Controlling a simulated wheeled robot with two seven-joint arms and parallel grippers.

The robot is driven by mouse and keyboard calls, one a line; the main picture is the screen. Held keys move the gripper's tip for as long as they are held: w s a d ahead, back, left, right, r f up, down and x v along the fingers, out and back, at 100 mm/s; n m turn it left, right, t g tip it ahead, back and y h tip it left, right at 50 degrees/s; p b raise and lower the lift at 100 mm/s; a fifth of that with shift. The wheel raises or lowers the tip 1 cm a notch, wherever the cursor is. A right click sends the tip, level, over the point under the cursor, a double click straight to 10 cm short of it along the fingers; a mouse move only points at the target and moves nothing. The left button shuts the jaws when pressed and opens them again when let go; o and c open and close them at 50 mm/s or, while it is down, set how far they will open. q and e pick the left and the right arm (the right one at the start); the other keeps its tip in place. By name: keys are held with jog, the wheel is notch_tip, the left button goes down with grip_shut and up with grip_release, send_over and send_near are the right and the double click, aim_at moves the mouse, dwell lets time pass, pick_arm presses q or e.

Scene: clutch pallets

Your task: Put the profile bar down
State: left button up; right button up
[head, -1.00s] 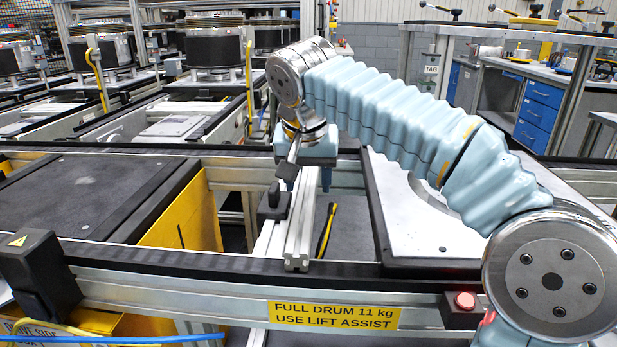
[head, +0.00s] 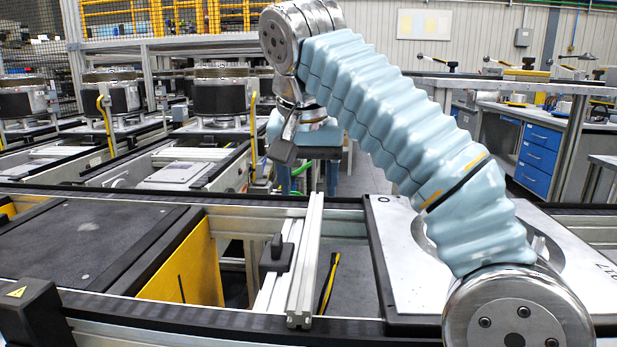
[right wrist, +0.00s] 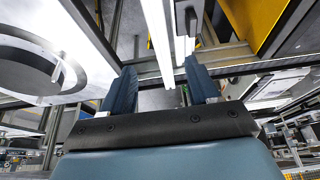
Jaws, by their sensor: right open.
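The profile bar (head: 305,265) is a long silver aluminium extrusion. In the head view it lies lengthwise away from me across a gap in the conveyor frame, its near end by the front rail. My right gripper (head: 308,182) is open and empty above and beyond the bar's far end, apart from it. In the right wrist view the bar (right wrist: 157,38) runs ahead between the two spread blue fingers (right wrist: 160,90). My left gripper is not in view.
Beside the bar is a rail with a black handle (head: 277,253). A yellow-and-black tool (head: 328,284) lies right of it. A yellow panel (head: 188,268) stands left, a white plate (head: 400,265) right. Drums (head: 222,97) stand behind.

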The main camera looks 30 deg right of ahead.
jog(key=r, duration=0.1)
send_over(311, 235)
jog(key=s, duration=0.2)
jog(key=f, duration=0.5)
jog(key=a+f, duration=0.1)
jog(key=f, duration=0.1)
jog(key=shift+f, duration=0.25)
jog(key=shift+b+x, duration=0.75)
jog(key=shift+x, duration=2.05)
jog(key=shift+a, duration=0.1)
grip_shut()
